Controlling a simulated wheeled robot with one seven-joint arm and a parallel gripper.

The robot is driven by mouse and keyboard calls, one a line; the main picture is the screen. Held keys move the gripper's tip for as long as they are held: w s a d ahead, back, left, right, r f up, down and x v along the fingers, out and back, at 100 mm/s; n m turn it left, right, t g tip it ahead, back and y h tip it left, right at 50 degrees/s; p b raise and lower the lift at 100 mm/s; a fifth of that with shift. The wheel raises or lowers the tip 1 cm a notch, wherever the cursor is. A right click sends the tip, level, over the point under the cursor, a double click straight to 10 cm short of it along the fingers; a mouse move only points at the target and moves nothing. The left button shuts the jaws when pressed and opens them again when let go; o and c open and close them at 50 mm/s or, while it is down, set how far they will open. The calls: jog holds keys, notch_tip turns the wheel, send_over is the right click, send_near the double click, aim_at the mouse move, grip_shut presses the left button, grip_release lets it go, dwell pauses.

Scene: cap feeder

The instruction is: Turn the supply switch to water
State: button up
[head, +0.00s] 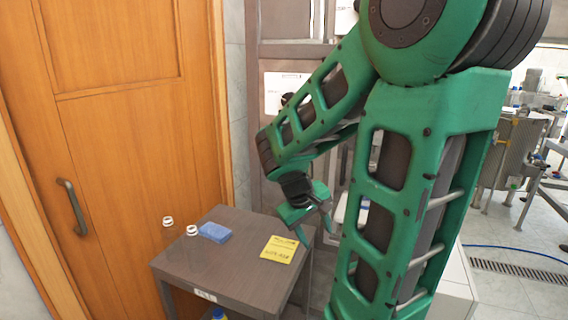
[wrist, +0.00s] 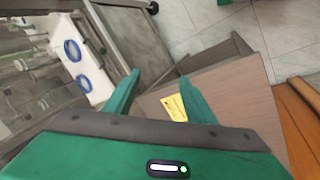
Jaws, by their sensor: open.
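A white panel (head: 275,88) with a dark round knob (head: 287,99) is on the grey cabinet behind my arm in the head view. My arm covers part of it, and I cannot read its label or tell whether the knob is the supply switch. My gripper (head: 315,228) is open and empty, pointing down near the right edge of the small table, well below that panel. In the wrist view my gripper (wrist: 160,95) has its two green fingers spread, with nothing between them. No supply switch is identifiable in the wrist view.
The small brown table (head: 180,263) holds a blue sponge (head: 214,232), a yellow note (head: 280,249) and two clear containers with white rims (head: 192,230). A wooden door (head: 125,130) stands at left. The wrist view shows a white box with two blue rings (wrist: 72,50).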

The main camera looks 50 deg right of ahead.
jog(key=w+d+r+n+t+h, duration=0.1)
jog(key=w+d+r+n+h, duration=0.2)
jog(key=w+d+n+h, duration=0.65)
jog(key=w+a+r+n+t+h, duration=0.1)
jog(key=w+r+n+t, duration=0.2)
jog(key=w, duration=0.4)
jog(key=w+r+n+t+h, duration=0.1)
jog(key=w+r+n+t, duration=0.15)
jog(key=w+n, duration=0.4)
jog(key=w+d+m, duration=0.1)
jog(key=w+d, duration=0.4)
jog(key=d, duration=0.4)
jog(key=shift+f+m+t, duration=0.35)
jog(key=shift+f+m, duration=0.05)
jog(key=shift+f, duration=0.05)
jog(key=shift+w, duration=0.1)
jog(key=c, duration=1)
